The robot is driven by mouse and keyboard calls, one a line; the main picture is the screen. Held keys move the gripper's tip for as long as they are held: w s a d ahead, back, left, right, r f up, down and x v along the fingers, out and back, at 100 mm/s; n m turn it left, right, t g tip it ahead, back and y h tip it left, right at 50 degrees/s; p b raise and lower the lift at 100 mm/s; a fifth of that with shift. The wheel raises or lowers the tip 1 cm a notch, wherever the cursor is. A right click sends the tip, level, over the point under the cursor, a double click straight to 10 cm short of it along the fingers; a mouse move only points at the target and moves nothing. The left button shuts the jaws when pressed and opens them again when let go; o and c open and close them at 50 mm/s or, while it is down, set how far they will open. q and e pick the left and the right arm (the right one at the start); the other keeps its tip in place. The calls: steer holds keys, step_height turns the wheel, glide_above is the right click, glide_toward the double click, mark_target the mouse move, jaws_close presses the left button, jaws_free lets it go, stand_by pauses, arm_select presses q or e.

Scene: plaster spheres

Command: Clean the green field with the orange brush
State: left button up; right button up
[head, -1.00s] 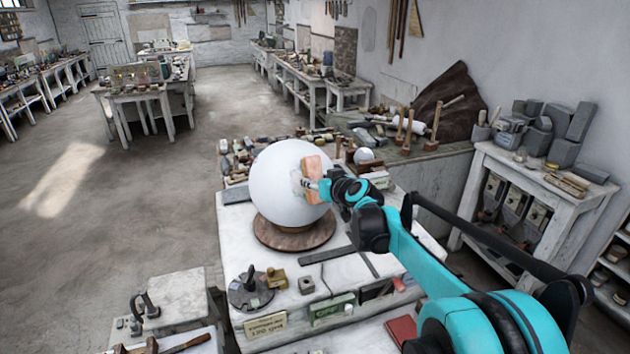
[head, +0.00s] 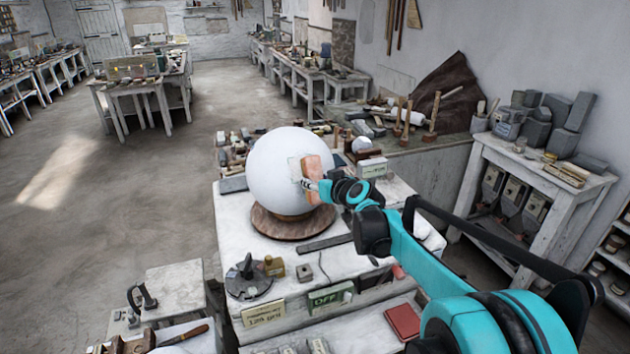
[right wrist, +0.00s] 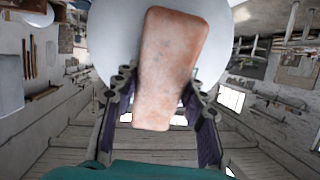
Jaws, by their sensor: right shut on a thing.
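A large white plaster sphere (head: 272,170) stands on a round brown base (head: 277,227) on the worktable. A small pale patch with a faint greenish outline (head: 294,168) shows on its right side, partly behind the brush; this looks like the green field. My right gripper (head: 312,185) is shut on the orange brush (head: 318,168), a faded orange block held at the sphere's right side. I cannot tell whether it touches the surface. In the right wrist view the brush (right wrist: 170,65) lies between the fingers, in front of the sphere (right wrist: 112,35). My left gripper does not show.
A grey disc tool (head: 248,278), a green "OFF" sign (head: 330,298) and a cream sign (head: 263,313) lie near the table's front. Blocks and tools crowd behind the sphere. Open floor lies left.

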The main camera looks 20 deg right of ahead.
mark_target(315, 166)
steer(key=shift+w+a+r+p, duration=0.1)
steer(key=shift+w+r+p, duration=0.2)
steer(key=shift+r+p, duration=0.25)
steer(key=shift+w+d+r+p, duration=0.1)
steer(key=shift+w+r+p, duration=0.25)
steer(key=shift+r, duration=0.45)
steer(key=shift+w+a+r+p, duration=0.1)
steer(key=shift+w+r+p, duration=0.2)
steer(key=shift+r+p, duration=0.25)
steer(key=shift+r, duration=0.1)
steer(key=shift+s+f+b, duration=0.5)
steer(key=shift+s+f, duration=0.05)
steer(key=shift+s, duration=0.2)
steer(key=shift+s+f, duration=0.15)
steer(key=shift+s, duration=0.25)
steer(key=shift+w, duration=0.15)
steer(key=shift+w+f+b, duration=0.3)
steer(key=shift+w+b, duration=0.05)
steer(key=shift+w, duration=0.2)
